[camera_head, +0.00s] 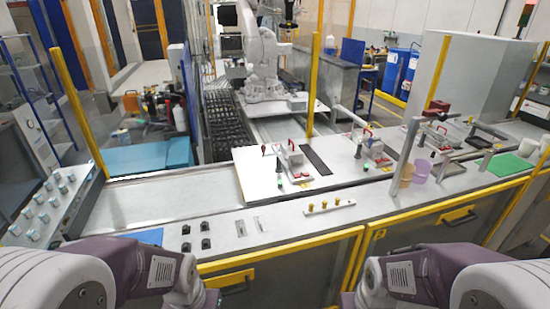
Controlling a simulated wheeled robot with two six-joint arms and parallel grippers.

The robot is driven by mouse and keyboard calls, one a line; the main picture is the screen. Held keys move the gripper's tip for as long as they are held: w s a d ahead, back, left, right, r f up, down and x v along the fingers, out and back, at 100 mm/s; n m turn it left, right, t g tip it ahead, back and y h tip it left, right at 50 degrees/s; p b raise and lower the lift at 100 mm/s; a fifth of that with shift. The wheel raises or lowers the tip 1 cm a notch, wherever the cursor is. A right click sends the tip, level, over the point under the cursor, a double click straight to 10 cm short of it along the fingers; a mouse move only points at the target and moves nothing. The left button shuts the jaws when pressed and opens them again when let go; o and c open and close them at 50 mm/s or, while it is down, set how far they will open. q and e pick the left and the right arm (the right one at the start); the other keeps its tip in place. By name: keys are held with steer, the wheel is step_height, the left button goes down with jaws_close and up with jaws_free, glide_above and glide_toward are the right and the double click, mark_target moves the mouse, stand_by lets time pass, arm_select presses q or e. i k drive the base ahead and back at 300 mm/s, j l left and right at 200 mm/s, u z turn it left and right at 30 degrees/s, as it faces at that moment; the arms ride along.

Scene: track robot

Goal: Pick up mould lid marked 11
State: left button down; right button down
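No marking "11" can be read anywhere, so I cannot tell which piece is the mould lid. One metal fixture with a red handle (290,158) stands on the white plate (256,180) at the middle of the bench. A similar fixture (373,147) stands further right. Several small black pieces (205,244) and two flat light metal pieces (240,228) lie on the near left bench top. My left arm comes in at the bottom left and my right arm at the bottom right. Both grippers are below the picture edge.
The steel bench (290,224) has a yellow front edge. A strip with yellow-topped pegs (330,206) lies near the middle. Cups (421,171) and a green mat (507,165) are at the right. Yellow posts (315,85) rise behind. The bench's left part is largely bare.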

mark_target(290, 149)
steer(key=i+u, duration=0.1)
steer(key=u, duration=0.25)
steer(key=i+l+u, duration=0.1)
steer(key=u, duration=0.25)
steer(key=i+l+u, duration=0.1)
steer(key=u, duration=0.25)
